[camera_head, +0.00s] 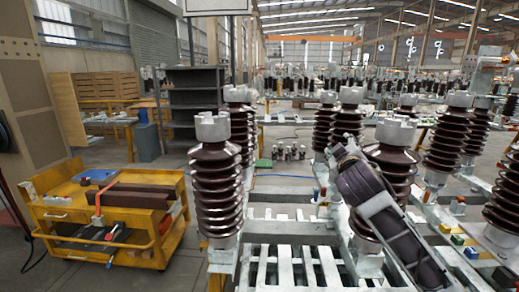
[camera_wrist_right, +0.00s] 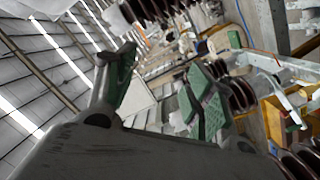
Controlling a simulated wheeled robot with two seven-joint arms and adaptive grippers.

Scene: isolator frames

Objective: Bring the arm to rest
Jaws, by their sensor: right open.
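My right arm (camera_head: 390,215) reaches up from the lower right in the head view, in front of the brown insulators. Its gripper (camera_head: 342,158) is at the upper end of the arm, small and partly lost against the insulators behind. In the right wrist view the gripper (camera_wrist_right: 162,92) is open, its two green-padded fingers apart with nothing between them. My left arm and gripper are not in view.
Ribbed brown insulators, one at centre left (camera_head: 216,185), stand on a grey metal frame (camera_head: 290,255). The arm overlaps another insulator (camera_head: 392,165) in the picture; contact cannot be told. A yellow cart (camera_head: 160,250) stands left. Floor (camera_head: 165,165) shows behind the cart.

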